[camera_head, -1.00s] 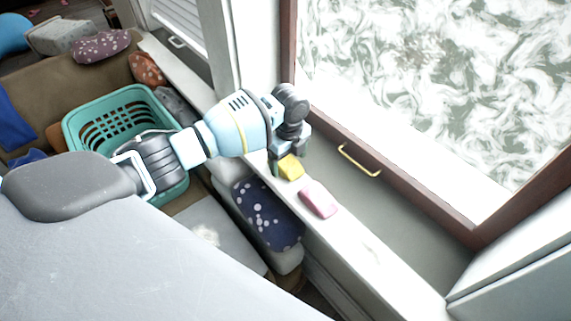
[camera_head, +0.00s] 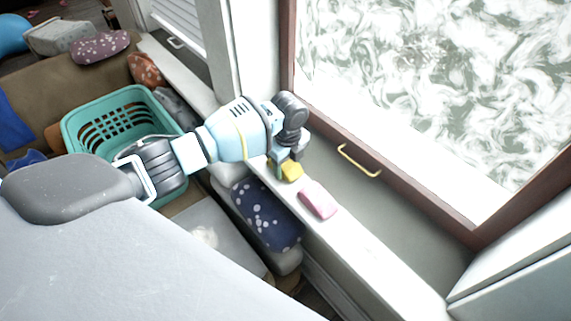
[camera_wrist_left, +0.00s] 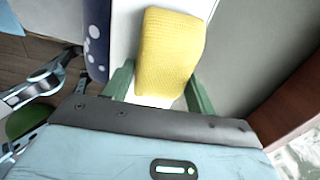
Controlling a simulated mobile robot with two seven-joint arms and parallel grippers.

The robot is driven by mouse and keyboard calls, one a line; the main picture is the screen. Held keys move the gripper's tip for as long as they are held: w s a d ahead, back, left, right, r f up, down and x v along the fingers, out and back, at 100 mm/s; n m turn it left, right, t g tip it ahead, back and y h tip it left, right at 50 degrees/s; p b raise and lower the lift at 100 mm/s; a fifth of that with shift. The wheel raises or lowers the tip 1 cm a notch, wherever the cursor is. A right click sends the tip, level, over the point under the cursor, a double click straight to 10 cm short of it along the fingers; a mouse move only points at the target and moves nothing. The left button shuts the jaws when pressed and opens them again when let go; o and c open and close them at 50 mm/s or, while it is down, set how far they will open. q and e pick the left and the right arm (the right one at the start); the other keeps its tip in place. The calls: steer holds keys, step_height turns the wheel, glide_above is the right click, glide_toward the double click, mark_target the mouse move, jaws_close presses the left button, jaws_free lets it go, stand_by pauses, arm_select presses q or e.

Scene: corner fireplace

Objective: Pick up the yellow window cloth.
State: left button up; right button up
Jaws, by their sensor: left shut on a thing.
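The yellow window cloth (camera_head: 292,171) is a small folded block at the window sill. It also fills the upper middle of the left wrist view (camera_wrist_left: 171,50), with a ribbed texture. My left gripper (camera_head: 287,169) reaches over the sill from the left, and its green fingers stand on either side of the cloth (camera_wrist_left: 160,92). It is shut on the cloth. I cannot tell whether the cloth's underside touches the sill. My right gripper is not in view.
A pink block (camera_head: 318,199) lies close by on the white sill (camera_head: 365,249). The brown-framed window (camera_head: 400,186) with a yellow handle (camera_head: 359,161) stands just behind. A dark blue dotted cushion (camera_head: 265,214) and a teal basket (camera_head: 80,118) lie below the sill.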

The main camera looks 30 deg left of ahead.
mark_target(287, 166)
arm_select(q)
steer(key=shift+r, duration=0.1)
steer(key=shift+r, duration=0.45)
steer(key=r, duration=0.2)
steer(key=shift+s+d+r+p, duration=0.15)
steer(key=shift+s+r+p, duration=0.15)
steer(key=shift+s+r, duration=0.05)
steer(key=s+d+p, duration=0.1)
steer(key=s+d, duration=0.1)
steer(key=s, duration=0.5)
steer(key=s+d+r+p, duration=0.1)
steer(key=s+d, duration=0.2)
steer(key=s, duration=0.4)
steer(key=shift+s, duration=0.2)
steer(key=shift+r, duration=0.1)
